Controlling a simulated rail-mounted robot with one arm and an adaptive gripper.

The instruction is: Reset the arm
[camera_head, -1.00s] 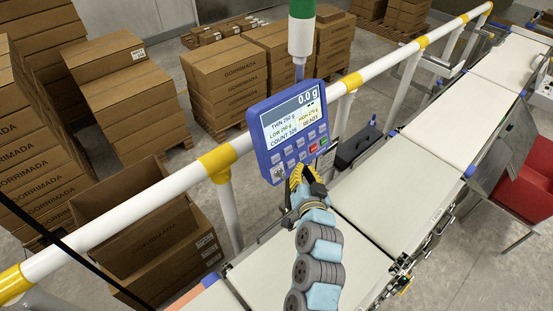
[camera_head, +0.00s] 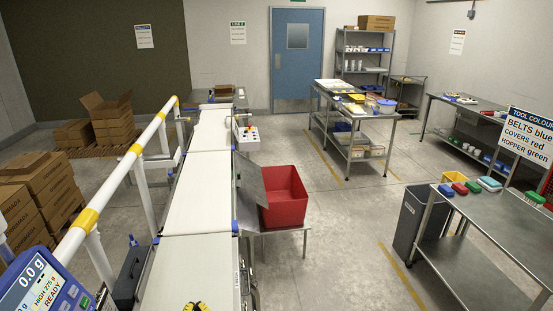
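My gripper (camera_head: 196,306) shows only as a yellow and black tip at the bottom edge, over the near end of the white conveyor belt (camera_head: 190,262). The rest of my arm is out of the picture, and I cannot tell whether the fingers are apart. The blue checkweigher display (camera_head: 45,285) is cut off at the lower left and reads 0.0 g and READY. No object shows in the gripper.
A white and yellow guard rail (camera_head: 112,190) runs along the belt's left side. A red bin (camera_head: 284,197) stands right of the belt. Steel tables (camera_head: 490,215) stand at the right. Stacked cartons (camera_head: 30,195) are at the left. The central floor is open.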

